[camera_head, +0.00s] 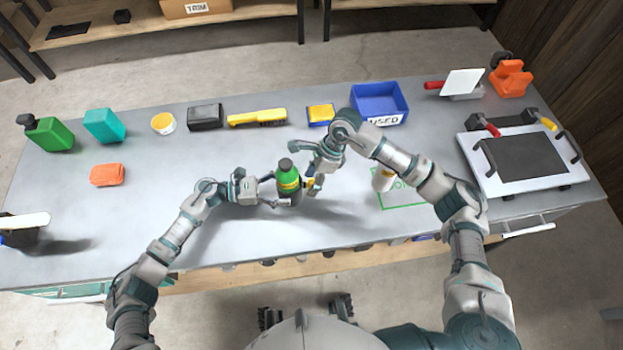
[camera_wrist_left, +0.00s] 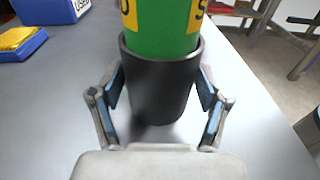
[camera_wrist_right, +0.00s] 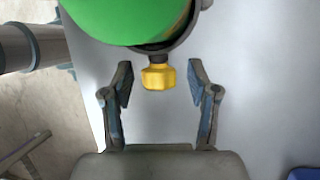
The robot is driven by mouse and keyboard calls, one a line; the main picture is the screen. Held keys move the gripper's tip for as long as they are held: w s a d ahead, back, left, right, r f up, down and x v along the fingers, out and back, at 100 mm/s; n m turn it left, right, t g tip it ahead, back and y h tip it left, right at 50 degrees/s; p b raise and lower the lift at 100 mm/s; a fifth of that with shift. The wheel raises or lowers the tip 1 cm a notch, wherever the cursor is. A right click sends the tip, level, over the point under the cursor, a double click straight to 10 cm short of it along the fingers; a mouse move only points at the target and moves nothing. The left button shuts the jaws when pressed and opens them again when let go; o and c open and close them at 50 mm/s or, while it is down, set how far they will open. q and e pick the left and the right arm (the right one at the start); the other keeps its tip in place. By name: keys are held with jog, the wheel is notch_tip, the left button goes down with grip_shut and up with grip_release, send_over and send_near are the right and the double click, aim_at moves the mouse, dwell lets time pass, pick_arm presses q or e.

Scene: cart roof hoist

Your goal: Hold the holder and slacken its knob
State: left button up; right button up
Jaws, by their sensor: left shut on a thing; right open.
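The holder (camera_wrist_left: 160,85) is a black cup with a green bottle (camera_head: 289,177) standing in it, on the bench. My left gripper (camera_head: 280,197) is shut on the holder; in the left wrist view its fingers press both sides of the cup. The holder's yellow knob (camera_wrist_right: 158,77) sticks out of its side; it also shows in the head view (camera_head: 309,183). My right gripper (camera_wrist_right: 158,85) is open, with the knob between its fingertips and a gap on each side. The fingers do not touch the knob.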

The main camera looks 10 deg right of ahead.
jog(key=shift+a+f, duration=0.1)
jog(key=shift+f, duration=0.05)
grip_shut()
jog(key=shift+t, duration=0.3)
jog(key=t, duration=0.2)
jog(key=n+t, duration=0.1)
jog(key=t, duration=0.2)
jog(key=shift+s+f, duration=0.1)
jog(key=shift+s, duration=0.3)
jog(key=shift+s+f+n+t, duration=0.15)
jog(key=shift+n+t, duration=0.15)
jog(key=shift+t, duration=0.85)
jog(key=shift+s+f+n+t, duration=0.1)
jog(key=shift+n+t, duration=0.2)
jog(key=shift+t, duration=0.85)
